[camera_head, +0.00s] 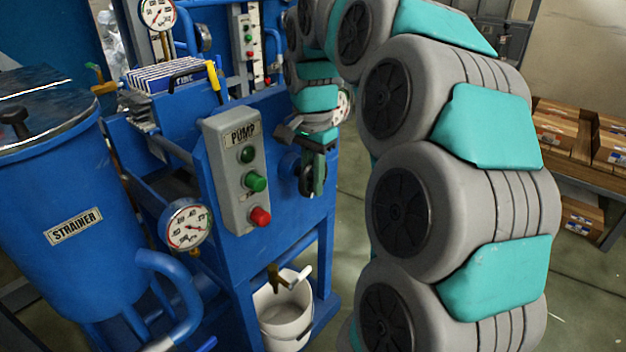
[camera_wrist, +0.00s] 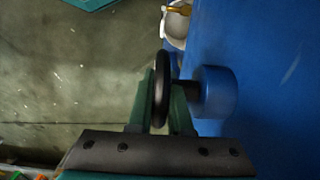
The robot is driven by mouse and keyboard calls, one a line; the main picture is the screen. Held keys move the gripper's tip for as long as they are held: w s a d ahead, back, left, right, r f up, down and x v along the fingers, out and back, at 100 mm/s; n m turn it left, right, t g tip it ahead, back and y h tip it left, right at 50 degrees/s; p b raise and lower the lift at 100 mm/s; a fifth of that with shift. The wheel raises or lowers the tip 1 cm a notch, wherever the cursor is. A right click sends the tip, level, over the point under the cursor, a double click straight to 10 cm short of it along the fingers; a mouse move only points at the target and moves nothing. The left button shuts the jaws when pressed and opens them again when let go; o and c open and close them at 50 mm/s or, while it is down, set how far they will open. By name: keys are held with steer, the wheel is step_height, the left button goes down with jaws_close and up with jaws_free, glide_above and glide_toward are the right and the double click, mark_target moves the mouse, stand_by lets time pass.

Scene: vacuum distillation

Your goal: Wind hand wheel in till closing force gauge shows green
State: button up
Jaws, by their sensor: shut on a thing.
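The hand wheel (camera_head: 307,180) is a dark wheel on a short shaft with a round blue hub, at the right end of the blue machine's front panel. In the wrist view the black wheel (camera_wrist: 163,78) is seen edge-on beside the blue hub (camera_wrist: 217,91). My gripper (camera_head: 317,158) reaches down to the wheel. Its two green fingers (camera_wrist: 163,98) are shut on the wheel's rim, one on each side. A white-faced gauge (camera_head: 344,105) is mostly hidden behind my arm; its reading and label cannot be made out.
The grey pump box (camera_head: 241,190) with green and red buttons is left of the wheel. A dial gauge (camera_head: 186,224) sits below left, another (camera_head: 158,14) at the top. The strainer tank (camera_head: 70,200) is at left. A white bucket (camera_head: 283,318) stands below.

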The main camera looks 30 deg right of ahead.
jaws_close()
steer(key=shift+g+y+p, duration=0.3)
steer(key=shift+y, duration=1)
steer(key=o, duration=0.7)
jaws_free()
steer(key=shift+r, duration=0.15)
